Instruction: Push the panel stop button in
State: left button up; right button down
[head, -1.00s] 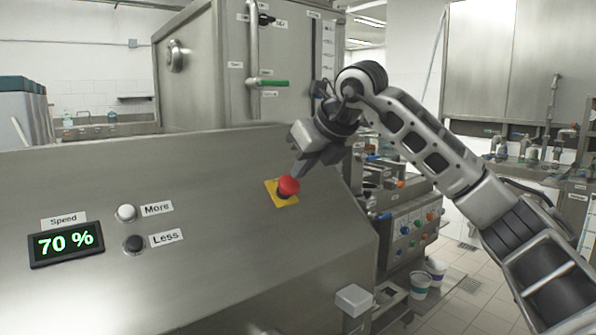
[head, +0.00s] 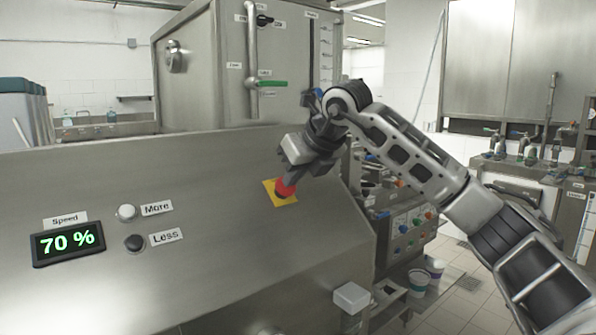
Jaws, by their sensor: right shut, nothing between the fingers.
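The red stop button (head: 284,189) sits on a yellow square plate (head: 279,200) on the sloped steel panel (head: 220,220), right of its middle. My right gripper (head: 290,176) comes from the upper right with its fingers shut and empty. Its fingertips are at the top of the red button and cover part of it. They look to be touching it or very close; I cannot tell which. I cannot tell how far in the button is. My left gripper is not in view.
A speed display (head: 67,243) reading 70 % is at the panel's left. A white More button (head: 127,212) and a black Less button (head: 134,243) sit beside it. A steel cabinet (head: 215,80) rises behind. Cups (head: 418,282) stand low at the right.

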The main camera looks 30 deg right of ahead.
jog(key=shift+w+a+f, duration=0.1)
jog(key=shift+f, duration=0.25)
jog(key=shift+s+r+p, duration=0.25)
jog(key=shift+r+p, duration=0.3)
jog(key=shift+r, duration=0.05)
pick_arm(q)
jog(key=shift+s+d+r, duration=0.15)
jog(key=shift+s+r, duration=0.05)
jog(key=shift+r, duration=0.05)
pick_arm(e)
jog(key=v, duration=1.3)
jog(key=shift+r, duration=0.15)
jog(key=shift+s, duration=0.15)
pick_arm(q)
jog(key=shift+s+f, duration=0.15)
